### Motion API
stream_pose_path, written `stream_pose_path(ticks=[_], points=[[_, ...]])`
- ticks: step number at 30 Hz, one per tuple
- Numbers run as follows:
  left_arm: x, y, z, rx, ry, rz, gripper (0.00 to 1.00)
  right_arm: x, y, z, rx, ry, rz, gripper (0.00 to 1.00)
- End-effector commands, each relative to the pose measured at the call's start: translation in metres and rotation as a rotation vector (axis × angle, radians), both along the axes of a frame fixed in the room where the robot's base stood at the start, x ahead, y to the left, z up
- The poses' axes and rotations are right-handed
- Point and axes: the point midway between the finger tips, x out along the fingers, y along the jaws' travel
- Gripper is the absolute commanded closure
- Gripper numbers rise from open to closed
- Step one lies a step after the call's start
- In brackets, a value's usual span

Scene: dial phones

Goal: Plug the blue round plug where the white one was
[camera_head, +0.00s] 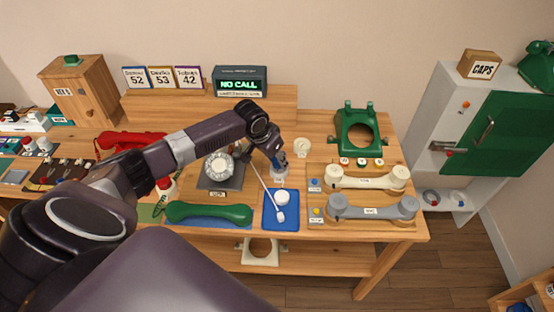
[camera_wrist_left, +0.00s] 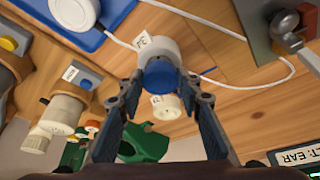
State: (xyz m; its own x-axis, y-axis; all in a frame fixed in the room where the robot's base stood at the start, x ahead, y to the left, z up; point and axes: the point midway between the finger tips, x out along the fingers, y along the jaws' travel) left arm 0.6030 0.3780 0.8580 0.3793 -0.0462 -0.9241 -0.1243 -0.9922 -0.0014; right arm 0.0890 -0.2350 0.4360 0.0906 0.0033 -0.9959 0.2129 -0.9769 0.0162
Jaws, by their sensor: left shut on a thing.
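My left gripper (camera_head: 277,160) reaches down over the middle of the table. In the left wrist view its fingers (camera_wrist_left: 159,88) are closed around a blue round plug (camera_wrist_left: 160,74). The plug's blue face is between the fingertips, against a white round socket (camera_wrist_left: 158,50). The white socket also shows in the head view (camera_head: 279,176), just below the gripper. I cannot tell how deep the plug sits. A white round plug (camera_head: 281,216) with a white cord lies on a blue tray (camera_head: 270,223), beside another white round piece (camera_head: 283,196). My right gripper is not in view.
A cream round socket (camera_head: 302,147) stands just right of my gripper. A grey dial phone (camera_head: 220,180) is to its left, with a green handset (camera_head: 209,214) in front. Cream (camera_head: 368,178) and grey (camera_head: 373,207) handsets lie to the right. A green phone body (camera_head: 360,135) stands behind.

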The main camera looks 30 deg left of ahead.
Motion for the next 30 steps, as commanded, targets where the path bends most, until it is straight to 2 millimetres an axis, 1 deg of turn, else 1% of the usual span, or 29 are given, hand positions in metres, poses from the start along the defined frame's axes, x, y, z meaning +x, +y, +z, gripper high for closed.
stream_pose_path(ticks=[13, 23, 30], points=[[0.0003, 0.0002, 0.0012, 0.001, -0.001, 0.0, 0.87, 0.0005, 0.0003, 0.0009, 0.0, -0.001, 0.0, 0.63], [0.0001, 0.0006, 0.0021, 0.002, -0.006, 0.001, 0.87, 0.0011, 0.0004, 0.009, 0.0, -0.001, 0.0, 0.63], [0.0001, 0.0005, 0.0007, 0.003, -0.007, 0.001, 0.87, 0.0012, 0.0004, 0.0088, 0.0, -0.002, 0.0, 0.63]])
